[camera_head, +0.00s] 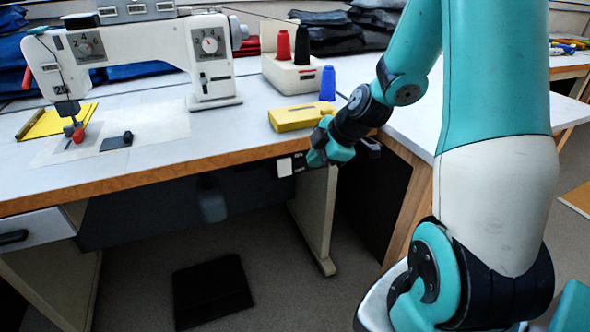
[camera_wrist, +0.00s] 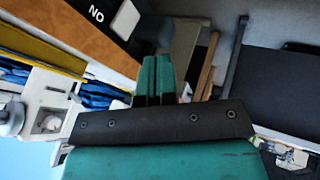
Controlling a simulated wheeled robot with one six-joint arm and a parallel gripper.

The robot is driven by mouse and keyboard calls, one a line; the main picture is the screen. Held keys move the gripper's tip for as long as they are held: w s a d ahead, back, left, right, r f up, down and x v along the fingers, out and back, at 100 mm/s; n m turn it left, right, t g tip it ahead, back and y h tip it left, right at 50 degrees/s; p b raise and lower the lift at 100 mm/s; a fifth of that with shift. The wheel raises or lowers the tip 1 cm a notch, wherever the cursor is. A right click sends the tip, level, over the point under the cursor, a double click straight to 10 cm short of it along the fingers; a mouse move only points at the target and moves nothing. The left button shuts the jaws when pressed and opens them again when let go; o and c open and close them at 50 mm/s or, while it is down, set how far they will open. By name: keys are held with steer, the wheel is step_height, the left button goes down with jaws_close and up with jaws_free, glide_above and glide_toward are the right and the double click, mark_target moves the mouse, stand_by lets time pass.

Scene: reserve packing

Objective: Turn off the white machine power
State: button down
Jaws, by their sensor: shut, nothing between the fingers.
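The white sewing machine (camera_head: 140,47) stands on the table, with dials on its body; part of a white machine also shows at the left of the wrist view (camera_wrist: 45,105). A dark switch box (camera_head: 300,160) with a white face (camera_head: 285,167) hangs under the table's front edge. In the wrist view the dark box (camera_wrist: 110,30) carries white letters and a pale part (camera_wrist: 126,19). My gripper (camera_head: 313,158) is beside the box's right end; contact cannot be told. Its teal fingers (camera_wrist: 156,75) are shut and empty, below the box in the wrist view.
A yellow box (camera_head: 300,117) and a blue thread spool (camera_head: 327,84) sit on the table near my arm. A thread stand (camera_head: 290,75) holds red and black spools. A table leg (camera_head: 318,220) stands below the switch box. A dark pedal (camera_head: 211,290) lies on the floor.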

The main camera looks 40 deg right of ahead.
mark_target(290, 172)
steer(key=x, duration=0.3)
steer(key=w+d+b+x, duration=0.1)
steer(key=x, duration=0.3)
steer(key=w+r+x, duration=0.1)
steer(key=x, duration=0.3)
steer(key=shift+w+d+f, duration=0.1)
steer(key=shift+w+f, duration=0.05)
steer(key=shift+f, duration=0.1)
steer(key=shift+w+d+b, duration=0.15)
steer(key=shift+w+b, duration=0.15)
steer(key=shift+w, duration=0.1)
